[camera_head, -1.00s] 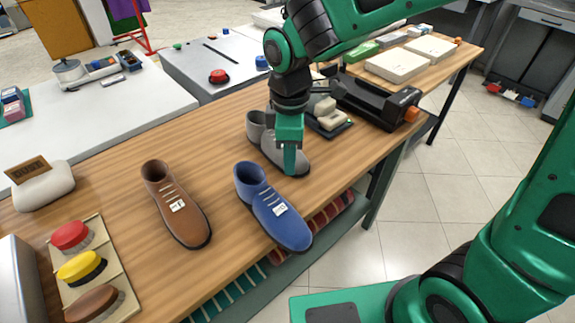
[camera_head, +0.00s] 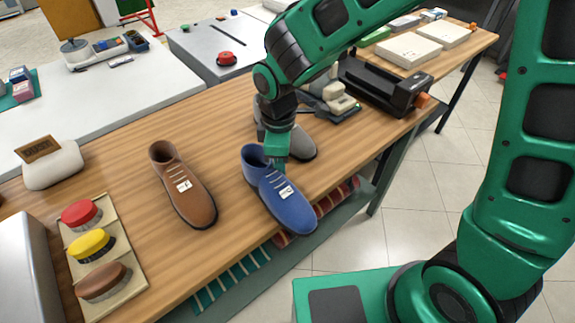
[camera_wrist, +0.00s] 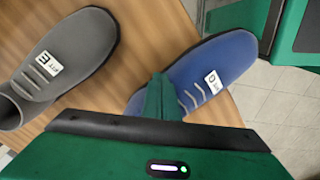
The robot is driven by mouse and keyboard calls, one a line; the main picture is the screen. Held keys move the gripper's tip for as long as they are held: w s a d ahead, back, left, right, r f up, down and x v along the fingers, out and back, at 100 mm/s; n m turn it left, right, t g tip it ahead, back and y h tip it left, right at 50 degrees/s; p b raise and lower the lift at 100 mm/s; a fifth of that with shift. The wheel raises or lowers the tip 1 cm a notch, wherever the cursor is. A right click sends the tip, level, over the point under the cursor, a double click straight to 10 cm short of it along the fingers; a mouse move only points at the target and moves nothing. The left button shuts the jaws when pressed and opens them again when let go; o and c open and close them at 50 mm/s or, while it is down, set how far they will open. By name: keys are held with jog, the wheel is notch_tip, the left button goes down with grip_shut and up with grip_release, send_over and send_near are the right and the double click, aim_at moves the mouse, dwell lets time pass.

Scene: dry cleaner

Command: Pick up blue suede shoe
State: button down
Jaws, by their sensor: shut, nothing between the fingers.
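The blue suede shoe (camera_head: 284,203) stands upright on the wooden workbench (camera_head: 140,140), its toe toward the bench's front edge and a white tag on its laces. In the wrist view the blue shoe (camera_wrist: 225,62) lies just past my fingers, its heel part partly hidden by them. My gripper (camera_head: 279,165) is shut and empty, pointing down at the shoe's far side. It also shows in the wrist view (camera_wrist: 161,80). I cannot tell whether the fingers touch the shoe. A grey shoe (camera_head: 298,143) stands behind my gripper, and also at left in the wrist view (camera_wrist: 75,52).
A brown shoe (camera_head: 187,190) stands left of the blue one. A board (camera_head: 125,262) with red, yellow and brown brushes lies at front left. A black device (camera_head: 380,88) with an orange end sits at the back right. Bare bench lies between the brown and blue shoes.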

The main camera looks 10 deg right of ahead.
jog(key=shift+a, duration=0.1)
jog(key=shift+w+a, duration=0.15)
jog(key=shift+a, duration=0.65)
jog(key=shift+d, duration=0.1)
